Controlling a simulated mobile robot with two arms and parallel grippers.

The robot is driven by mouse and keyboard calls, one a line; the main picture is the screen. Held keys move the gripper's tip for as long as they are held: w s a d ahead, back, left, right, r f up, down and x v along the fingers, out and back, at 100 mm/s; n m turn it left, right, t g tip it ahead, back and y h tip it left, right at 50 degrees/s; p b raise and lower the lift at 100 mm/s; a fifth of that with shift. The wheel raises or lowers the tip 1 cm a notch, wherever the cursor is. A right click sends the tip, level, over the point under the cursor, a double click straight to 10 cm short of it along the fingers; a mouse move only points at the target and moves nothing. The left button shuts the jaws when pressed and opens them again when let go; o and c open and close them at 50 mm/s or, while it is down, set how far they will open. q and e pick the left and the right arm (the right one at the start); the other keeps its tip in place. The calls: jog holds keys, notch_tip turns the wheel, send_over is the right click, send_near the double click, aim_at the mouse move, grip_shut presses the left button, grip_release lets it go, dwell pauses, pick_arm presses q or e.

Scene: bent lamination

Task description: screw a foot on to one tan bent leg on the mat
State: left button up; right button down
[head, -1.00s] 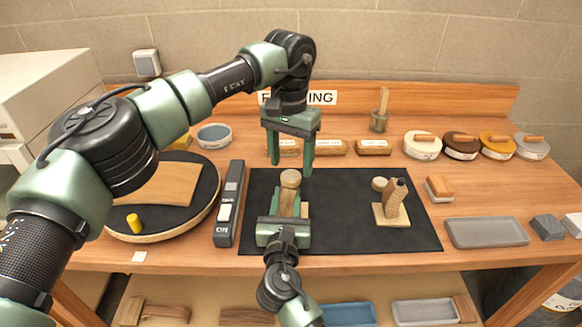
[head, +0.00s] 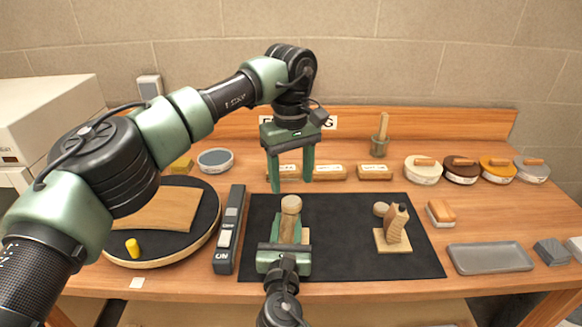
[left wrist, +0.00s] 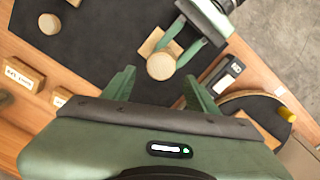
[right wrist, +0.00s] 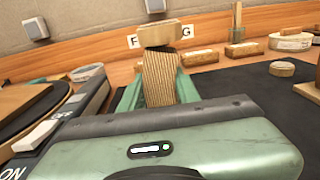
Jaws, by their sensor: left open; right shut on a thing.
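One tan bent leg (head: 287,230) stands on the left part of the black mat (head: 345,262). My right gripper (right wrist: 160,100) is shut around it. A round wooden foot (head: 291,204) sits on its top end; a dark strip shows beneath this foot (right wrist: 169,33) in the right wrist view. My left gripper (head: 291,183) is open and empty, with its fingers above and behind that foot. In the left wrist view, the foot (left wrist: 161,67) lies beyond the open fingers. A second tan leg (head: 396,225) stands on the right, with a dark tip. Another round foot (head: 381,209) is beside it.
A dark switch box (head: 229,230) and a round disc sander (head: 207,237) are left of the mat. Labelled wooden blocks (head: 330,173) line its back. A grey tray (head: 489,258) and a brush (head: 440,213) are on the right. The mat's middle is clear.

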aim_at(292, 202)
pick_arm(q)
jog(key=n, duration=0.7)
jog(key=shift+r+n, duration=0.3)
pick_arm(e)
jog(key=shift+f, duration=0.1)
pick_arm(q)
jog(key=n, duration=0.7)
jog(key=shift+r, duration=0.3)
jog(key=n, duration=0.7)
jog(key=shift+r, duration=0.25)
jog(key=n, duration=0.4)
jog(key=shift+r, duration=0.2)
jog(key=n, duration=0.5)
jog(key=shift+s+r, duration=0.1)
jog(key=shift+r, duration=0.05)
jog(key=shift+f, duration=4.05)
